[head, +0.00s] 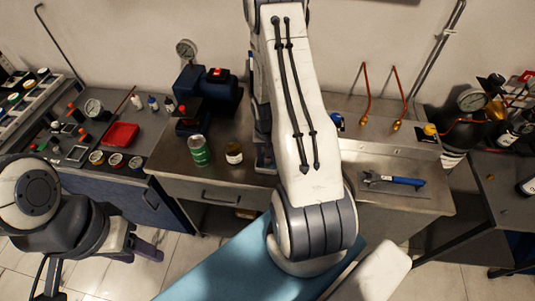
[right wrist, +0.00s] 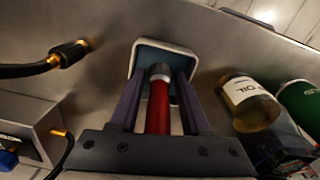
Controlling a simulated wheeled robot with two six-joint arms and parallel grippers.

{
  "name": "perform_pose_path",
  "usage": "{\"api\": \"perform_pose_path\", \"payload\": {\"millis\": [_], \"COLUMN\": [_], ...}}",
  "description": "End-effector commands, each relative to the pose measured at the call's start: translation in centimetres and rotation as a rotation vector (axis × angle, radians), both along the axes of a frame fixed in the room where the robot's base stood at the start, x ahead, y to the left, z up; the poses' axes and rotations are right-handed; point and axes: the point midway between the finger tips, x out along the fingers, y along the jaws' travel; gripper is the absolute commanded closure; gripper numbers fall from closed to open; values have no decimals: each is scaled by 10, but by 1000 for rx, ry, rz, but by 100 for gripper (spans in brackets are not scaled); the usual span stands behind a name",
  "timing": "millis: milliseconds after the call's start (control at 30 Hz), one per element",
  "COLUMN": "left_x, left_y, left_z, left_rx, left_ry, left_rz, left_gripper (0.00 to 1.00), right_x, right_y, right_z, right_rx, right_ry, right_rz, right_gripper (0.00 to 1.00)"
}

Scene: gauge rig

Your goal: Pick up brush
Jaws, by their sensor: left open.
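In the right wrist view, a red handle with a grey metal collar (right wrist: 159,105), which looks like the brush, lies lengthwise between the two purple fingers of my right gripper (right wrist: 162,95). The fingers are apart, with a gap on each side of the handle. The brush's far end reaches a small light-rimmed tray (right wrist: 136,62); its bristles are not clear. In the head view my right arm hides the right gripper and the brush. My left gripper (head: 146,247) is open and empty at the lower left, over the floor and away from the benches.
Right of the right gripper stand a jar with a cream label (right wrist: 250,100) and a green can (right wrist: 300,104). A hose with a brass fitting (right wrist: 68,53) is at the left. A wrench with a blue handle (head: 395,180) lies on the bench's right part.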

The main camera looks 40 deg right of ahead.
Motion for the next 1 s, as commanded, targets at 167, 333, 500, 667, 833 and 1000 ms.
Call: {"api": "perform_pose_path", "payload": {"millis": [167,333,500,667,833,1000], "left_x": [0,0,0,0,0,0], "left_y": [0,0,0,0,0,0], "left_z": [0,0,-1,-5,-13,-24], "left_rx": [0,0,0,0,0,0], "left_ry": [0,0,0,0,0,0], "left_rz": [0,0,0,0,-1,-1], "left_gripper": [50,50,50,50,50,50], "right_x": [0,0,0,1,1,-27], "right_y": [0,0,0,0,-1,-32], "right_z": [0,0,4,16,42,63], "right_rx": [0,0,-1,-2,-3,-4], "right_ry": [0,0,-1,-2,-5,-5], "right_rz": [0,1,1,0,0,-9], "right_gripper": [100,100,100,100,100,100]}}
